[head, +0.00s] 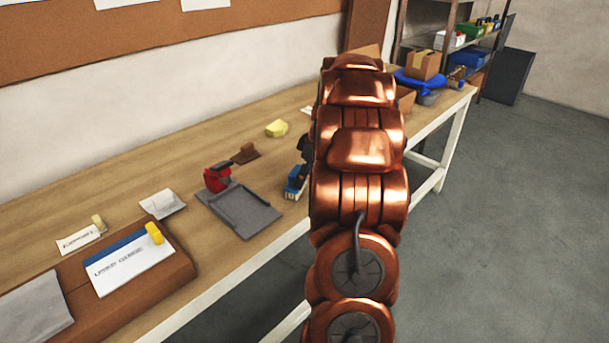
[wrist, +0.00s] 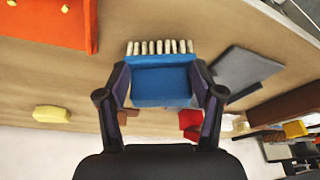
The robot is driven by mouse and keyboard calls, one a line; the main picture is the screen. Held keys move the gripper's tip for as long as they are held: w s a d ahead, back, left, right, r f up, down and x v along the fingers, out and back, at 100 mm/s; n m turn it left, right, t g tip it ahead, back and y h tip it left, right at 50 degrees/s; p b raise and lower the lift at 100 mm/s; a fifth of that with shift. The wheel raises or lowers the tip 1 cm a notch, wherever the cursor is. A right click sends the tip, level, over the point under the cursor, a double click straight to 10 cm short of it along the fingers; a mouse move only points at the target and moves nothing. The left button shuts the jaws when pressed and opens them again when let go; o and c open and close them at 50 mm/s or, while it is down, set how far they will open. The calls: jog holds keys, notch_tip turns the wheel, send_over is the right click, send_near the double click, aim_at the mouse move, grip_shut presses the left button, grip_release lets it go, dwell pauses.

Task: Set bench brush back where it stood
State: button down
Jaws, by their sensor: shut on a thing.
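The bench brush (wrist: 162,84) has a blue body and a row of pale bristles. My gripper (wrist: 160,92) is shut on its blue body, one dark finger on each side. In the head view the brush (head: 295,184) shows beside my arm, near the front edge of the workbench, with my dark gripper (head: 304,158) above it. The bristles point down toward the tabletop; I cannot tell whether they touch it. My copper arm hides part of the bench behind the gripper.
A grey tray (head: 240,211) lies left of the brush, with a red object (head: 217,177) at its back edge. A brown block (head: 245,153) and a yellow piece (head: 277,128) stand further back. Boxes and a blue item (head: 420,84) are at the far end.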

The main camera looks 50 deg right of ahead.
jog(key=shift+f+b, duration=0.3)
jog(key=shift+f, duration=0.15)
jog(key=shift+c, duration=0.4)
grip_release()
jog(key=v, duration=1.2)
